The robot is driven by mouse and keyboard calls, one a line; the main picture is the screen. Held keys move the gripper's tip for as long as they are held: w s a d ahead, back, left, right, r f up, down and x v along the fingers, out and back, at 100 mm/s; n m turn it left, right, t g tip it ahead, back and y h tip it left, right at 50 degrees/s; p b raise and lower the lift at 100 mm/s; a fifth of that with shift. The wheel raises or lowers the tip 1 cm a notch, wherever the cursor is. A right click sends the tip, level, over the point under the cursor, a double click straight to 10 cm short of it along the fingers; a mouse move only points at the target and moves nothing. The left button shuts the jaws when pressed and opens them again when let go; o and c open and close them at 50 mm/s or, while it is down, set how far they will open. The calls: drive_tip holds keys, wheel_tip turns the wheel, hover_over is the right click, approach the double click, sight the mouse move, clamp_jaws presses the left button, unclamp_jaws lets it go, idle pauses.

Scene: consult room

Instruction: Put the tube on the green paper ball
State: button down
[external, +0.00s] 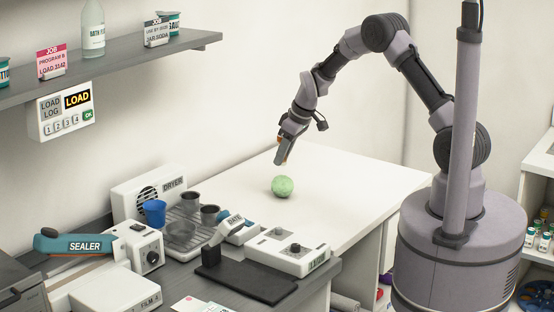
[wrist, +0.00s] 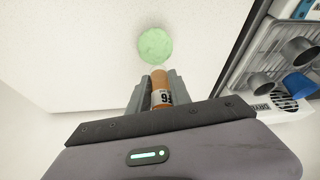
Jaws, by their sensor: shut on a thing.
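The green paper ball (external: 282,186) sits on the white table, round and crumpled. It also shows in the wrist view (wrist: 155,45), just beyond my fingertips. My gripper (external: 284,155) is above the table, a little above the ball in the external view. In the wrist view my gripper (wrist: 158,88) is shut on an orange tube (wrist: 160,88) with a white label and dark print. The tube's pale far end points toward the ball. I cannot tell whether the tube touches the ball. In the external view only a small orange bit of the tube shows.
The white table (external: 350,185) is clear around the ball. To the left, a grey counter holds a dryer (external: 150,195), a rack (external: 185,232) with cups, a sealer (external: 85,245) and a white device (external: 287,250). A shelf (external: 120,65) runs above.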

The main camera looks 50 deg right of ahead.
sight(283, 165)
wheel_tip(283, 165, down, 4)
drive_tip(key=shift+w+r+b, duration=0.1)
drive_tip(key=shift+r+b, duration=0.15)
drive_tip(key=shift+b, duration=0.2)
drive_tip(key=shift+f, duration=0.2)
drive_tip(key=c, duration=1.2)
unclamp_jaws()
drive_tip(key=shift+o, duration=0.2)
drive_tip(key=shift+r, duration=0.1)
